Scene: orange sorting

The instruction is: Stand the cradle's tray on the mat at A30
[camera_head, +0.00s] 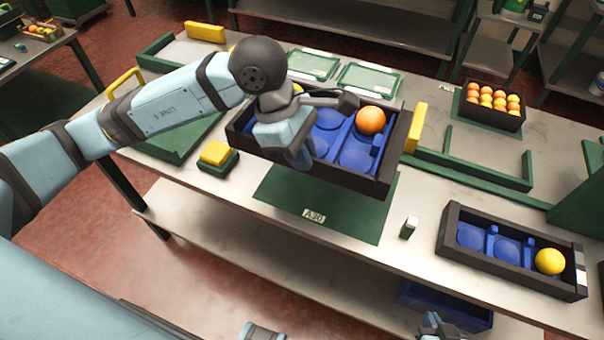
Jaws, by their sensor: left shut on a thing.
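A dark tray (335,181) with blue cups inside spans the far part of the green mat labelled A30 (345,222). An orange fruit (371,120) sits in its right part, and a bit of yellow fruit shows behind my wrist. My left gripper (298,158) comes down over the tray's middle and is shut on the tray; its fingertips are mostly hidden. The tray looks raised above the mat, its near wall overhanging it. A green cradle frame (480,178) stands to the right, looking empty. My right gripper (435,325) shows partly at the bottom edge, its jaws unclear.
A second dark tray (510,272) with a yellow fruit (550,261) lies front right. A small white-topped block (409,227) stands right of the mat. A yellow-topped green block (216,157) stands left. A crate of oranges (491,105) is at the back right.

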